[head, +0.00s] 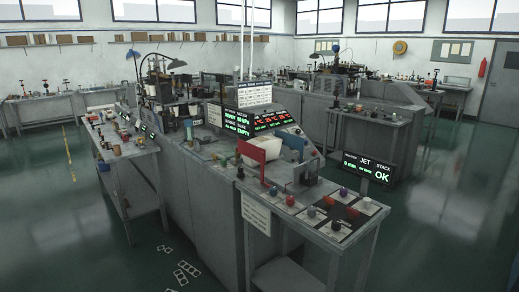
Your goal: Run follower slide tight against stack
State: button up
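The cup forming machine (215,205) stands in the middle of the head view, with small fittings along its top. A display (367,168) at the right reads JET, STACK and OK. My gripper is not in view.
A front bench (318,230) carries several coloured knobs. A side table (128,152) at left holds small parts. A display (240,122) reads READY and EMPTY. Another machine (345,110) stands behind. Green floor (440,210) is open at right and left (60,220).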

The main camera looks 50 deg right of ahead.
aim_at(303, 174)
jog(key=i, duration=2.6)
jog(key=u, duration=0.05)
jog(key=k, duration=0.15)
jog(key=z, duration=2.75)
